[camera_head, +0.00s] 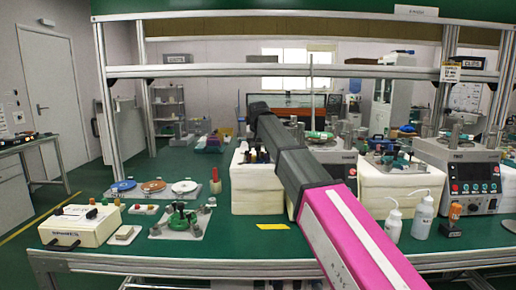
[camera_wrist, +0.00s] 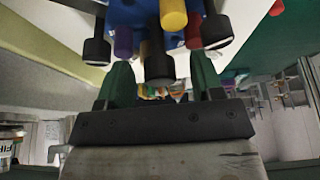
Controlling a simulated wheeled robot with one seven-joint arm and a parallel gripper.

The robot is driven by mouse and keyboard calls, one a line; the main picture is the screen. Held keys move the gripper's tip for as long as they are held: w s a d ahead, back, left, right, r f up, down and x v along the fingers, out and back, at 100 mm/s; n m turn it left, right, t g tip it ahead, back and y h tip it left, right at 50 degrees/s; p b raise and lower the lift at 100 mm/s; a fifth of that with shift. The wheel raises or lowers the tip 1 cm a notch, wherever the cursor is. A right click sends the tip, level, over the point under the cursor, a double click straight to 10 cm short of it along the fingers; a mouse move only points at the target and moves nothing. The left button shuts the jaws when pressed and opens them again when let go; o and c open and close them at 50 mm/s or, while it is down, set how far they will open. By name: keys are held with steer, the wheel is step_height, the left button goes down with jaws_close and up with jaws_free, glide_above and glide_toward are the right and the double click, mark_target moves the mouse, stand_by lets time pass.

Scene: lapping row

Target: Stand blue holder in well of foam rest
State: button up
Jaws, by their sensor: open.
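My gripper (camera_wrist: 160,72) shows in the wrist view with its two green fingers apart. A blue body (camera_wrist: 130,14), perhaps the blue holder, is at the top edge beyond the fingertips. Coloured and black cylinders stick out from it, and a black one lies in line with the gap between the fingers. I cannot tell whether they touch. In the head view my arm hides most of that area, and my fingers cannot be made out. Small dark and coloured parts show on a pale block (camera_head: 258,190) behind my arm. I cannot single out the foam rest or its well with certainty.
On the green bench (camera_head: 232,244) stand a cream control box (camera_head: 80,226), a white plate with green parts (camera_head: 183,220), coloured discs (camera_head: 153,186) and a red-topped peg (camera_head: 215,182). White bottles (camera_head: 423,215) and a lapping machine (camera_head: 468,178) stand at right. The front middle is mostly clear.

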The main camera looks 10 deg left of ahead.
steer(key=v, duration=1)
steer(key=shift+s+r, duration=0.15)
steer(key=shift+r, duration=0.1)
